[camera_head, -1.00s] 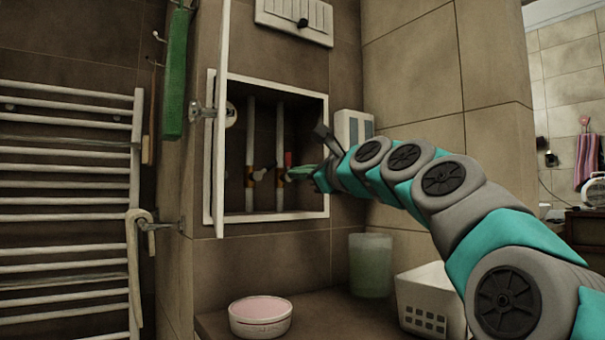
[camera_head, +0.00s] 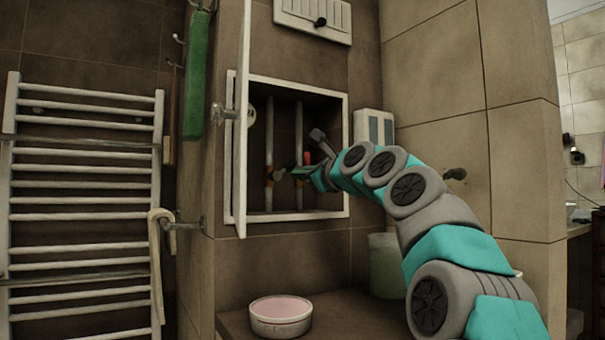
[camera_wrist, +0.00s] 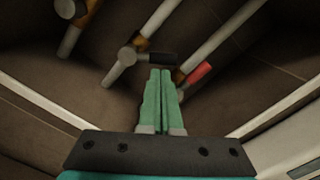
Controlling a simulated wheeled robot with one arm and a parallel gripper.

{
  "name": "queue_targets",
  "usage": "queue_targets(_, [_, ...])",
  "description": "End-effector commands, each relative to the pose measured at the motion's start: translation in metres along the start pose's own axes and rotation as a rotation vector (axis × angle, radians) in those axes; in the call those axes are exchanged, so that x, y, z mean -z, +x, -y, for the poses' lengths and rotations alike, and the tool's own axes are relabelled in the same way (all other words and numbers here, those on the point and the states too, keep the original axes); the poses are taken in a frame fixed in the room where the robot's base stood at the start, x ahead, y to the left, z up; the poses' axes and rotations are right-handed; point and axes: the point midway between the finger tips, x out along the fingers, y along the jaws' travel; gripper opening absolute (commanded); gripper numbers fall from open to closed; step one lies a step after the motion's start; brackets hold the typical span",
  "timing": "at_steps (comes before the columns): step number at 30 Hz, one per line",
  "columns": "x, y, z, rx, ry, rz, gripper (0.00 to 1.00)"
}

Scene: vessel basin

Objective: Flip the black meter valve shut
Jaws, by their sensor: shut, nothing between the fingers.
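In the wrist view, the black valve handle (camera_wrist: 157,59) sticks out to the right from a brass and grey fitting (camera_wrist: 126,56) on a pipe. My gripper (camera_wrist: 160,72) is shut, with its green fingers together and empty. Its tips are right at the black handle; I cannot tell whether they touch it. In the head view, my gripper (camera_head: 294,172) reaches into the open wall recess (camera_head: 346,190), in front of the right pipe (camera_head: 298,125). The black handle is not clear there, being small and partly behind my gripper.
A red handle (camera_wrist: 196,74) sits just right of my fingertips. The left pipe (camera_head: 268,140) runs beside the right one. The open cabinet door (camera_head: 241,130) stands at the recess's left edge. A pink-topped round tub (camera_head: 281,316) is on the ledge below.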

Motion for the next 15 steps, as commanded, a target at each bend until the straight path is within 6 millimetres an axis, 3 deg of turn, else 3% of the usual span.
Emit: queue_targets(15, [-0.0035, -0.0003, 0.0013, -0.005, -0.044, -0.001, 0.0])
